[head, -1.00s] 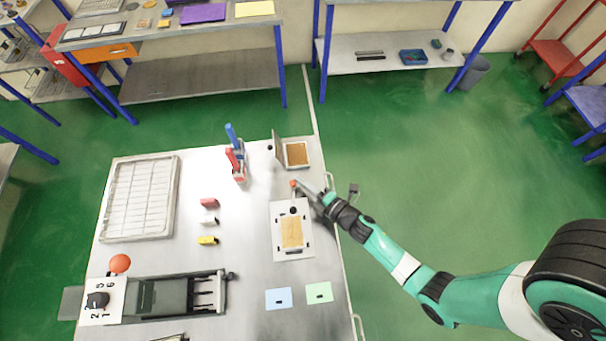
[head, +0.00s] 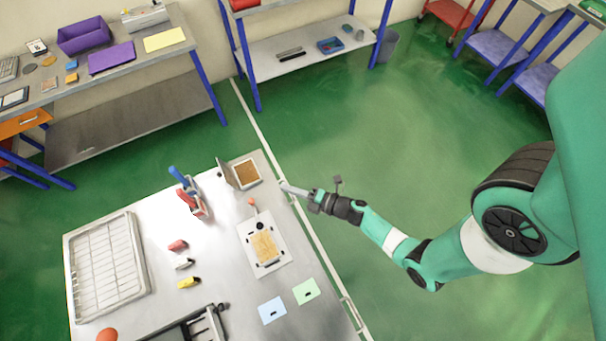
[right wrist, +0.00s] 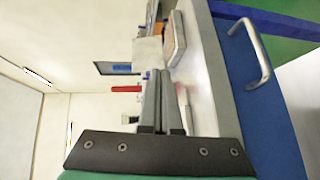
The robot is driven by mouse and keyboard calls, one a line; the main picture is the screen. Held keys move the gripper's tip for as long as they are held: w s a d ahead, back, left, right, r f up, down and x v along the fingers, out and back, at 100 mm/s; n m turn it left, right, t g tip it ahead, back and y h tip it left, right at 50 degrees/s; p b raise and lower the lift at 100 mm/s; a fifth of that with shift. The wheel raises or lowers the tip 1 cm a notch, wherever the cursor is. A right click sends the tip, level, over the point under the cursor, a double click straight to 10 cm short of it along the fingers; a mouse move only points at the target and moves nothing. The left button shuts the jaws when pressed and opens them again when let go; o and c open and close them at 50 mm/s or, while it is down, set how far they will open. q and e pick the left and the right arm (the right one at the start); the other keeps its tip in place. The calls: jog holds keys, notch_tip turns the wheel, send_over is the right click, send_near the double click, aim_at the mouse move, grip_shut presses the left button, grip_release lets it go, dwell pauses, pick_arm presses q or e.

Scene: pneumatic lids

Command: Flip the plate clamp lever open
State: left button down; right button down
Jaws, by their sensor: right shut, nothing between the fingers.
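The plate clamp is a white plate (head: 282,252) with a tan block (head: 263,246) on it, on the bench's right part in the head view. Its lever, with an orange knob (head: 252,202), stands out at the plate's far edge; its exact angle is hard to tell. My right gripper (head: 283,186) is shut and empty, to the right of the knob and apart from it, over the bench's right edge. Its shut fingers also show in the right wrist view (right wrist: 160,75). My left gripper is not in view.
Behind the plate stands an open-lidded box (head: 246,174). Red and blue levers (head: 190,196) stand left of it. A white grid tray (head: 108,268) lies at the left. Blue (head: 271,310) and green (head: 306,291) cards lie in front. The floor right of the bench is clear.

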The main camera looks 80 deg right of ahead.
jog(key=shift+s+d+r+p, duration=0.1)
jog(key=shift+s+d, duration=0.25)
jog(key=shift+s, duration=0.3)
jog(key=shift+s+d+r+p, duration=0.15)
jog(key=shift+s+d, duration=0.15)
jog(key=shift+s, duration=0.3)
jog(key=shift+s+d+p, duration=0.1)
jog(key=shift+s+d, duration=0.25)
jog(key=shift+s, duration=0.3)
